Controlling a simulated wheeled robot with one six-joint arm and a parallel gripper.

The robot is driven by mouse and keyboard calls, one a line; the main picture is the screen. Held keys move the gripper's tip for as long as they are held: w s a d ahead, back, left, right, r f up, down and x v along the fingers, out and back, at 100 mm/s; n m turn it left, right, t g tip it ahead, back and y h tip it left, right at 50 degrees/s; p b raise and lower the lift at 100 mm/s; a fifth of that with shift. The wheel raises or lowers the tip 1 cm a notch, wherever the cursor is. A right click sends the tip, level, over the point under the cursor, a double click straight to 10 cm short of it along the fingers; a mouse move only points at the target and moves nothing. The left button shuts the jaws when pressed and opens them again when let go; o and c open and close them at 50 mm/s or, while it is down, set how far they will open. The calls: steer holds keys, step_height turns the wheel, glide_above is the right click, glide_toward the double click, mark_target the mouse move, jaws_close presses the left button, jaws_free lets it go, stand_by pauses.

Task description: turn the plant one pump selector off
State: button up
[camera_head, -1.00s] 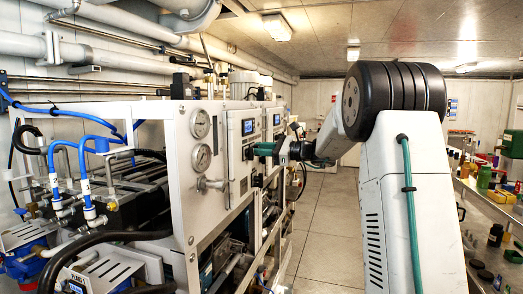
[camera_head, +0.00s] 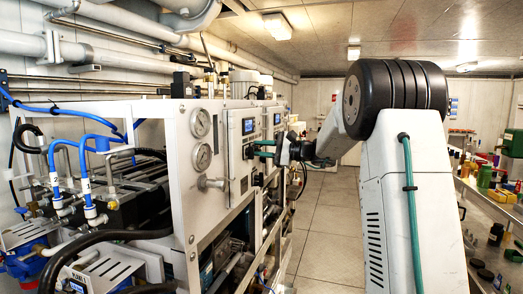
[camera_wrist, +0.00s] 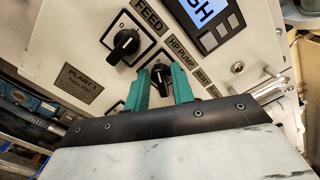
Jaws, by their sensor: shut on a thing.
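The plant one panel (camera_wrist: 75,45) fills the wrist view, with a "PLANT 1" plate (camera_wrist: 82,82) at its left. Below the "HP PUMP" label (camera_wrist: 180,53) is a black pump selector (camera_wrist: 159,70). My gripper (camera_wrist: 159,74) is shut on this selector, with one teal finger on each side. The fingers hide part of it, and I cannot tell where its pointer stands. A black feed selector (camera_wrist: 124,44) sits up and left of it, clear of the fingers. In the head view, my gripper (camera_head: 261,148) is at the white cabinet's front face.
A lit display (camera_wrist: 205,15) is above the selectors. In the head view, gauges (camera_head: 200,123) and a valve handle (camera_head: 210,184) are on the cabinet's near side. The aisle floor (camera_head: 318,220) is clear; a shelf with bottles (camera_head: 485,177) runs along the right.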

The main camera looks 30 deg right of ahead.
stand_by(0.4)
steer(key=o, duration=0.7)
steer(key=shift+a, duration=0.1)
steer(key=v, duration=0.7)
steer(key=shift+s+d, duration=0.25)
steer(key=shift+s, duration=0.1)
steer(key=shift+f, duration=0.15)
